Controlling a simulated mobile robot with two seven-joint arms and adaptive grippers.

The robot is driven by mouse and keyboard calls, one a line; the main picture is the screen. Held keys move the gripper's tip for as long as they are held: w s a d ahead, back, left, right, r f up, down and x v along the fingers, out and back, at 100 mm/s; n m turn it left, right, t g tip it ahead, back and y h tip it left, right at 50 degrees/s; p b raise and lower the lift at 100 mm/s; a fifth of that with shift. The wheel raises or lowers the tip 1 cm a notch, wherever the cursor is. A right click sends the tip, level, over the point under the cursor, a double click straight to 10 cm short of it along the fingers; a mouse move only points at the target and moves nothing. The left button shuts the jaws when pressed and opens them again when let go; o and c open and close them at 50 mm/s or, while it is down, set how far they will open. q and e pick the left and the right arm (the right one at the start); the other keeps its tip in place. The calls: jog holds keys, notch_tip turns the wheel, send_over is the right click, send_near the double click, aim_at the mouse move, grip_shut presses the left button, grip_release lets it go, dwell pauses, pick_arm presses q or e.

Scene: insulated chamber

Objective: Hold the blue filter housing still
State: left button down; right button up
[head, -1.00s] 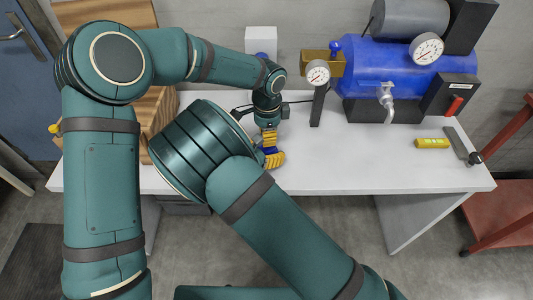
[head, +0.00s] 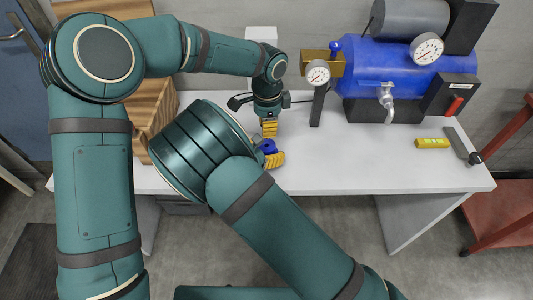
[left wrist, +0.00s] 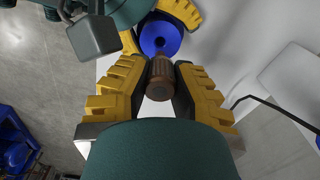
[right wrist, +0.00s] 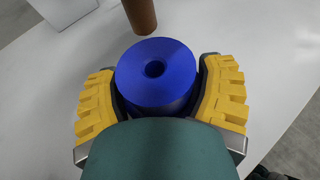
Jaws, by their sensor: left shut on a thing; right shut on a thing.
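The blue filter housing (right wrist: 150,90) is a round blue body with a dark hole in its top. It sits between the yellow fingers of my right gripper (right wrist: 160,103), which is shut on it over the white table. The housing also shows in the head view (head: 268,146) and the left wrist view (left wrist: 160,37). My left gripper (left wrist: 158,85) is shut on a brown ribbed cylinder (left wrist: 161,76) and holds it above the housing, apart from it. The cylinder shows at the top of the right wrist view (right wrist: 139,14). My right forearm hides much of the right gripper in the head view.
A blue tank (head: 390,65) with gauges and a tap stands at the table's back right. A yellow level (head: 432,143) and a flat grey tool (head: 457,145) lie at the right. Wooden boxes (head: 160,112) stand at the left. The white table's (head: 350,165) front middle is clear.

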pick_arm(q)
jog(key=shift+r, duration=0.2)
pick_arm(e)
jog(key=shift+f, duration=0.1)
jog(key=o, duration=1.2)
jog(key=shift+o, duration=0.2)
jog(key=shift+s+a, duration=0.1)
pick_arm(q)
jog(key=shift+r+p, duration=0.3)
pick_arm(e)
jog(key=shift+v, duration=4.35)
